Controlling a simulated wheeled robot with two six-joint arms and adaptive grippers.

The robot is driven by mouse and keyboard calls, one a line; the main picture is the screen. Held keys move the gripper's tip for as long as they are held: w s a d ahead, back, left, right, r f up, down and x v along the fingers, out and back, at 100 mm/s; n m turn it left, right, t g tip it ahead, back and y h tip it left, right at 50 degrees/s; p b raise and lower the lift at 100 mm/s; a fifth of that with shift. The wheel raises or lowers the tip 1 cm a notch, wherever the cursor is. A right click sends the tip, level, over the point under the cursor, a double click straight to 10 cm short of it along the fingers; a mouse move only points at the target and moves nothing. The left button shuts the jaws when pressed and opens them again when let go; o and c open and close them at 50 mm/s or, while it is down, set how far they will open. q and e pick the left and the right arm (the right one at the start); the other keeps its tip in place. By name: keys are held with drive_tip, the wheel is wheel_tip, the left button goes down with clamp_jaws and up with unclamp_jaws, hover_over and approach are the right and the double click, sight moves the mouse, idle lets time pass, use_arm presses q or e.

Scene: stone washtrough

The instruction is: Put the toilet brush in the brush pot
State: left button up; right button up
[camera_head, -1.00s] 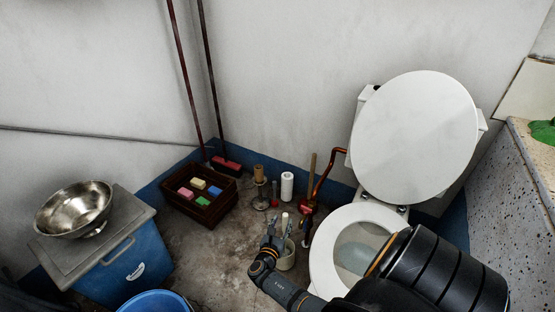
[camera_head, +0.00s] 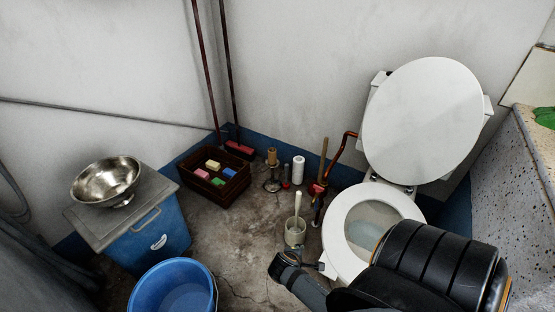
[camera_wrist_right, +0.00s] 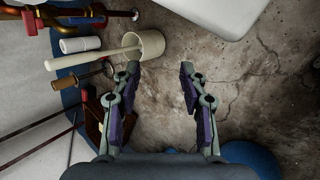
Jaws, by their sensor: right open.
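The toilet brush (camera_head: 298,204) stands in the brush pot (camera_head: 295,236) on the floor left of the toilet, with its pale handle sticking up and leaning slightly. Its head is hidden inside the pot. In the right wrist view the handle (camera_wrist_right: 95,58) runs out of the cream pot mouth (camera_wrist_right: 153,42) to the left. My right gripper (camera_wrist_right: 158,70) is open and empty, its fingers apart from the brush and pot. In the head view my right gripper (camera_head: 281,266) is in front of the pot, partly dark. My left gripper is not in view.
The toilet (camera_head: 338,228) stands close on the right. Behind the pot are a candlestick (camera_head: 272,172), a white roll (camera_head: 298,170) and a red-based plunger (camera_head: 318,188). A crate of soaps (camera_head: 228,192) and a blue bucket (camera_head: 160,289) stand left. Floor between is clear.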

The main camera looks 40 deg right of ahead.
drive_tip(key=s+a+r+m+y, duration=0.2)
drive_tip(key=a+r+m+y, duration=0.1)
drive_tip(key=a, duration=0.4)
drive_tip(key=s+a+r+m+y, duration=0.3)
drive_tip(key=a+r+y, duration=0.1)
drive_tip(key=a, duration=0.4)
drive_tip(key=shift+t+y, duration=0.3)
use_arm(q)
drive_tip(key=shift+p, duration=0.3)
use_arm(e)
drive_tip(key=shift+w, duration=0.1)
